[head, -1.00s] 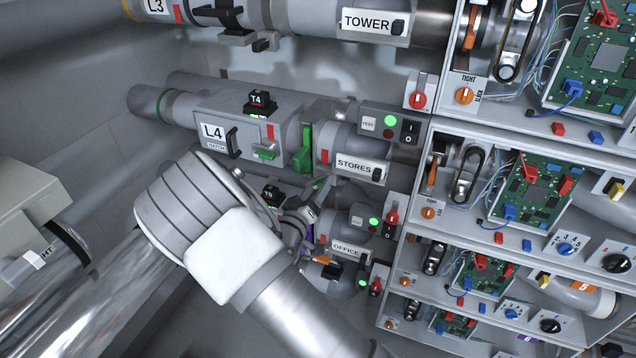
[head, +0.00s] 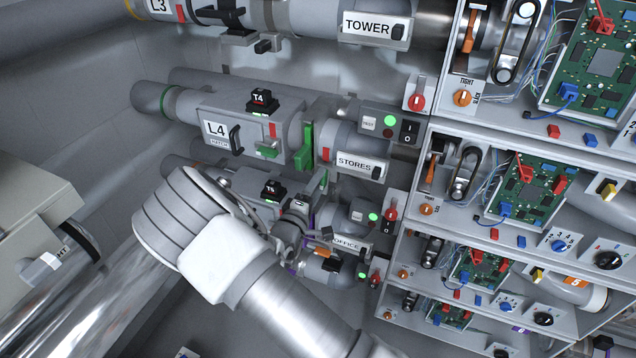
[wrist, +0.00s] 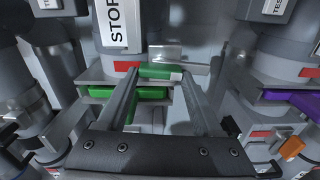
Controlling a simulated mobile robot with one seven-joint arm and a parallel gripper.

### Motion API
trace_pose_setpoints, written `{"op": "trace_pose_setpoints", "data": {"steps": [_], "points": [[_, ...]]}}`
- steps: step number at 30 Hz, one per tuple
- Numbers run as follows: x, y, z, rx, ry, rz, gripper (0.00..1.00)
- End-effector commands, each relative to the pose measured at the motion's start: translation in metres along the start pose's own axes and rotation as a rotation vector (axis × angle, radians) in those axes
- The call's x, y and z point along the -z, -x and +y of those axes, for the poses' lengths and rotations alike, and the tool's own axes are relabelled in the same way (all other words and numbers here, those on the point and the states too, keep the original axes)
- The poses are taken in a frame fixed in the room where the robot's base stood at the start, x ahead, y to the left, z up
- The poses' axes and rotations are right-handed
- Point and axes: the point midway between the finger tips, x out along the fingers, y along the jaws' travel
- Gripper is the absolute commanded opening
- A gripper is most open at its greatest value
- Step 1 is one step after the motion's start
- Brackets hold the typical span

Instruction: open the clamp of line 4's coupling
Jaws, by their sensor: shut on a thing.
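Line 4's pipe, with its L4 label (head: 215,129), runs to a coupling with a green clamp (head: 307,147) beside the STORES pipe (head: 340,140). The clamp's green body also shows in the wrist view (wrist: 130,92), under the STORES label. My gripper (wrist: 160,72) is shut on a green lever (wrist: 155,71), which spans between its fingertips. In the head view my gripper (head: 318,186) is just below the clamp, and my own wrist partly hides it. I cannot tell from these frames how far the lever is swung.
A black T4 box (head: 262,101) stands on line 4's pipe, and a T5 box (head: 272,190) on the pipe below. A purple clamp (wrist: 292,103) is right of the fingers in the wrist view. Shelves with circuit boards (head: 525,187) fill the right side.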

Motion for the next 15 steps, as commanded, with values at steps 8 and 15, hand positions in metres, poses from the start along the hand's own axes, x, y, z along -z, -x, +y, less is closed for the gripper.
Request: {"op": "trace_pose_setpoints", "data": {"steps": [8,15], "points": [[-0.0004,0.0007,-0.0013,0.002,0.076,-0.001,0.00],[-0.0006,0.0006,-0.0016,0.003,0.090,-0.001,0.00]]}}
